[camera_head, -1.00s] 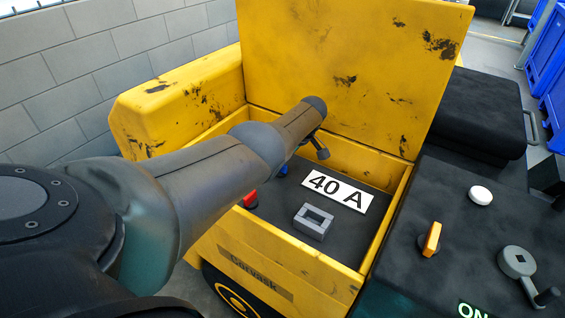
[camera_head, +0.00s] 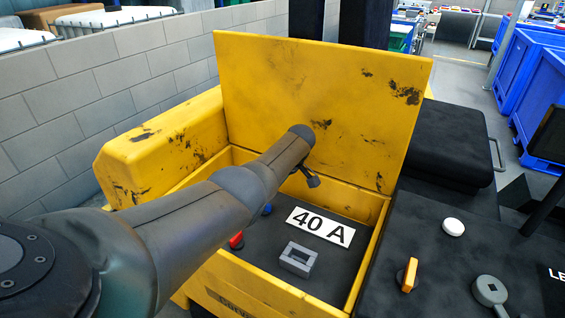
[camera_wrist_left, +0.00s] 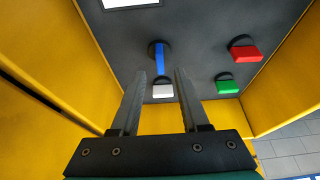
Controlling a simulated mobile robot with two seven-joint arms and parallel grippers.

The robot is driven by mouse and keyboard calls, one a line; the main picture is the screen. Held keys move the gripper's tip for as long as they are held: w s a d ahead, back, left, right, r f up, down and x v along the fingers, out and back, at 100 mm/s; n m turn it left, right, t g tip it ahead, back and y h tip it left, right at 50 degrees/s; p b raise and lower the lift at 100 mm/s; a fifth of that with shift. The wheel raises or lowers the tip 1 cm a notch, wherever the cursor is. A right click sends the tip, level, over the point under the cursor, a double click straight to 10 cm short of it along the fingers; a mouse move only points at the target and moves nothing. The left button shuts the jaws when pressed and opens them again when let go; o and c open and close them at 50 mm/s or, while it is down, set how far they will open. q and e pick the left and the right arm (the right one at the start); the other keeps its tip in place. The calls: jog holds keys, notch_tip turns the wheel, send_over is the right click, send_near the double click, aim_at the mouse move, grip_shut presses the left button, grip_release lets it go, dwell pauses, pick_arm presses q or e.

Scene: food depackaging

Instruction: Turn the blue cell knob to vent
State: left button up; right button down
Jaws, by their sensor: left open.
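The blue knob (camera_wrist_left: 159,60) sits on the dark panel inside the open yellow box. Its blue bar runs roughly up and down in the left wrist view. In the head view only a small part of the blue knob (camera_head: 267,209) shows beside my left arm. My left gripper (camera_wrist_left: 161,76) is open and empty, its two fingertips on either side of the space just below the knob in the picture. Contact cannot be seen. In the head view my left arm reaches over the box and hides most of the gripper. My right gripper is not in view.
The raised lid (camera_head: 320,100) stands behind.

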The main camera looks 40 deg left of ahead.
pick_arm(q)
jog(key=p+v, duration=0.3)
jog(key=v, duration=0.7)
